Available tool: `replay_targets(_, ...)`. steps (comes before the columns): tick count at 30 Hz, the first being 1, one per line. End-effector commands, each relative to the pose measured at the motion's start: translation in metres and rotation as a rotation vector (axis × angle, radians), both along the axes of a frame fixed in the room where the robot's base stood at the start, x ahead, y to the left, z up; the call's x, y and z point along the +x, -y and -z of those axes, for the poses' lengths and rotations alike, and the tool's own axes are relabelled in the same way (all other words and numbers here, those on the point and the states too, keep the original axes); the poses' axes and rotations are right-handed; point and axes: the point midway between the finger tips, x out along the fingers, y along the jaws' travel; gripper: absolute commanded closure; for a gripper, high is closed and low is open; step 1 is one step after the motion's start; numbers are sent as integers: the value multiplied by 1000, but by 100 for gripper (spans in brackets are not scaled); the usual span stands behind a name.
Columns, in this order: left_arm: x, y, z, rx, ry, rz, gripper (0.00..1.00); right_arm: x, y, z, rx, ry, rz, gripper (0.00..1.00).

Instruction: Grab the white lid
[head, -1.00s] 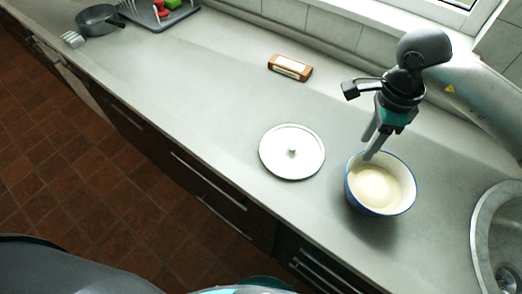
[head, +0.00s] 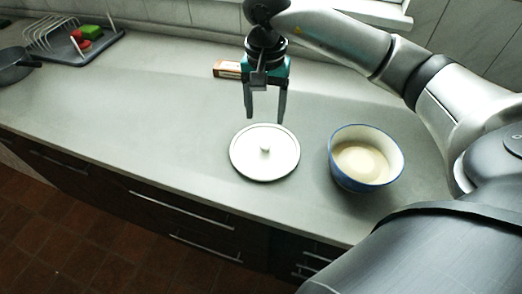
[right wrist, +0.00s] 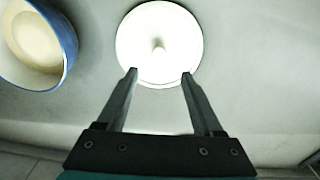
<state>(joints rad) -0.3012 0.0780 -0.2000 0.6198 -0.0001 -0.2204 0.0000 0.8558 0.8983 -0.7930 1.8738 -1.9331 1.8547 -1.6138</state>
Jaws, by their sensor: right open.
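The white lid (head: 264,165) lies flat on the grey counter, with a small round knob (head: 265,149) at its centre. It also shows in the right wrist view (right wrist: 160,28), beyond the fingertips. My right gripper (head: 265,118) is open and points down above the counter, at the lid's far edge. In the right wrist view its two fingers (right wrist: 160,74) are apart with nothing between them, and the tips overlap the lid's near rim in the picture. The knob is a short way past the tips. My left gripper is not in view.
A blue-rimmed bowl (head: 336,176) with pale contents stands right of the lid, a small gap away. A small brown and white block (head: 228,69) lies behind the gripper. A dish rack (head: 52,36) and dark pan (head: 12,72) are at far left. The counter left of the lid is clear.

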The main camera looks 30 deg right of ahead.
Motion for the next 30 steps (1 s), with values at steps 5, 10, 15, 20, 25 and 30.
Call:
replay_targets(5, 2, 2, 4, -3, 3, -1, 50, 0, 0, 34, 1, -3, 2, 32)
replay_targets(10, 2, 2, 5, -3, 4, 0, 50, 0, 0, 47, 1, 1, 2, 32)
replay_targets(15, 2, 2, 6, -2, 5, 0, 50, -1, 1, 63, 1, -2, 3, 32)
replay_targets(20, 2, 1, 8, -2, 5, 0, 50, -2, 2, 87, 1, -3, 3, 32)
replay_targets(25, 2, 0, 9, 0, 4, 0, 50, -2, 2, 99, 1, 1, 1, 32)
replay_targets(30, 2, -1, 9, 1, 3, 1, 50, -1, 2, 99, 1, 2, 1, 32)
